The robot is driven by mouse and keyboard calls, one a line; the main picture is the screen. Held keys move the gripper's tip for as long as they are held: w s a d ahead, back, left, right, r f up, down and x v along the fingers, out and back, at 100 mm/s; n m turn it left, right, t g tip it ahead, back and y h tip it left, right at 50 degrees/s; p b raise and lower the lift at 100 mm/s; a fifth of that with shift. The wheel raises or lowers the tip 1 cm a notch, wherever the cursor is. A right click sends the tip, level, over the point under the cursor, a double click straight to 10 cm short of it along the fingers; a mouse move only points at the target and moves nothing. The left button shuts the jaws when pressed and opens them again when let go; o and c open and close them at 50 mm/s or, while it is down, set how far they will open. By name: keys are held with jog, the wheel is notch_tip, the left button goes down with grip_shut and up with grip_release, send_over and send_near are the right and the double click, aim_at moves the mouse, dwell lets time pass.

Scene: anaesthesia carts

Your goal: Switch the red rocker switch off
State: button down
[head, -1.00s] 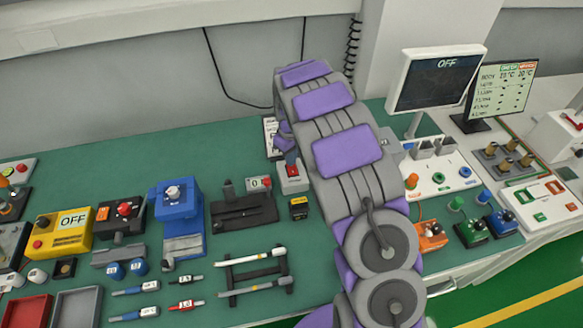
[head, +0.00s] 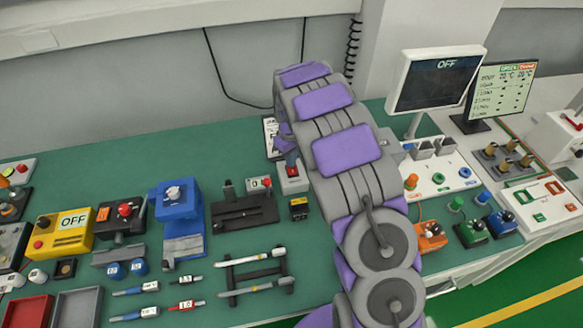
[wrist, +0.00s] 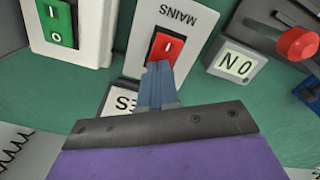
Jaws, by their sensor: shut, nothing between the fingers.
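The red rocker switch (wrist: 164,47) sits in a white housing marked MAINS, which appears upside down in the wrist view. A "I" mark shows on the part of the rocker away from my gripper; the part nearest the fingers is covered. My gripper (wrist: 158,72) is shut and empty, its fingertips overlapping the near edge of the rocker. I cannot tell whether they touch it. In the head view the red rocker (head: 291,171) shows on its white box (head: 294,185), just left of my arm, whose end partly hides it.
A small display (wrist: 237,64) beside the switch shows the letters N and O in the wrist view. A green rocker switch (wrist: 57,22) is on the other side. A device with a red knob (wrist: 297,43) is farther right. A black-and-yellow block (head: 299,208) stands in front of the box.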

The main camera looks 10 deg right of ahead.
jog(key=shift+r+p, duration=1.25)
jog(key=shift+r, duration=2)
